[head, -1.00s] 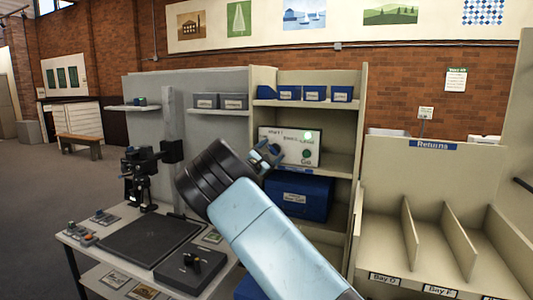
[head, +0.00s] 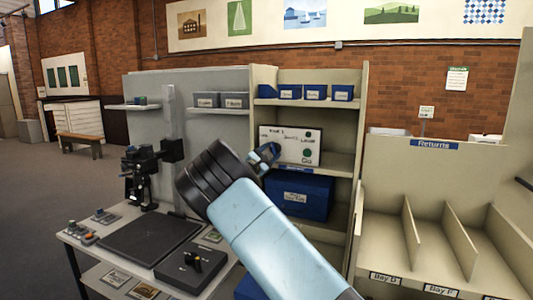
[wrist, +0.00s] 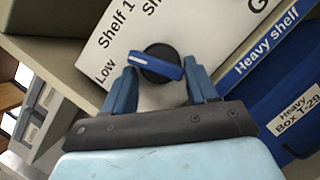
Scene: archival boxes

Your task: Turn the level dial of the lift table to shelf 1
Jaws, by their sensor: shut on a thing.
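The level dial (wrist: 158,66) is a round black knob with a blue bar grip, on a white panel that also shows in the head view (head: 297,142). The white mark on the bar points left, between the printed words "Low" and "Shelf 1" in the wrist view. My gripper (wrist: 164,84) has its two blue fingers at the two ends of the bar and is shut on it. In the head view, my gripper (head: 268,154) reaches the panel's lower left and hides the dial. A green round button (head: 307,153) marked "Go" sits at the panel's right.
A shelf edge labelled "Heavy shelf" (wrist: 265,45) runs just below the panel, with a large blue box (head: 303,197) underneath. Small blue boxes (head: 315,92) stand on the shelf above. A bench (head: 108,222) with a black mat is at the left, and Returns bays (head: 437,185) at the right.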

